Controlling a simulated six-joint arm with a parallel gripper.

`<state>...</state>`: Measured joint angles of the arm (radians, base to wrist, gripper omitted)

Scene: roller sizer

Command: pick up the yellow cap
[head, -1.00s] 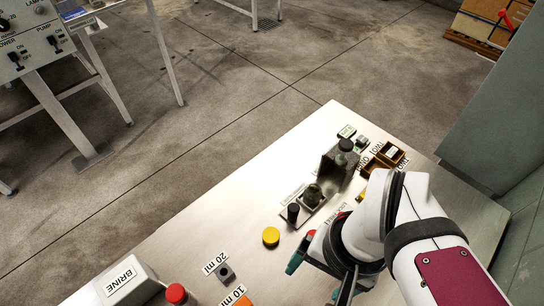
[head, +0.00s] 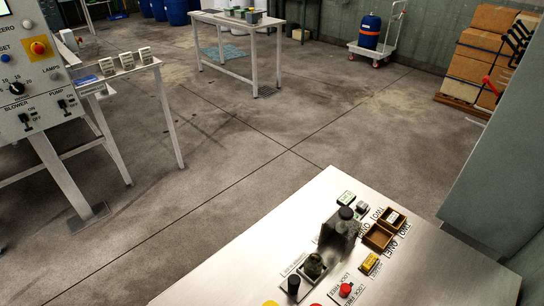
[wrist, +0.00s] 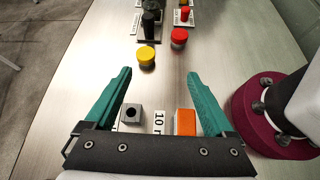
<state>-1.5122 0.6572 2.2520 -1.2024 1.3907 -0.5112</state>
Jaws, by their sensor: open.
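The yellow cap (wrist: 146,54) stands on the metal table in the wrist view, a little beyond my fingertips and slightly left of the middle between them. In the head view only a sliver of the yellow cap (head: 270,303) shows at the bottom edge. My gripper (wrist: 160,75) is open, with its two green fingers apart and nothing held between the tips. The head view does not show my gripper.
A red cap (wrist: 179,38) stands just right of the yellow one. A grey block with a hole (wrist: 131,115) and an orange block (wrist: 185,121) lie nearer, between the fingers. Dark fixtures (head: 342,228) and small wooden boxes (head: 378,237) stand farther along the table.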

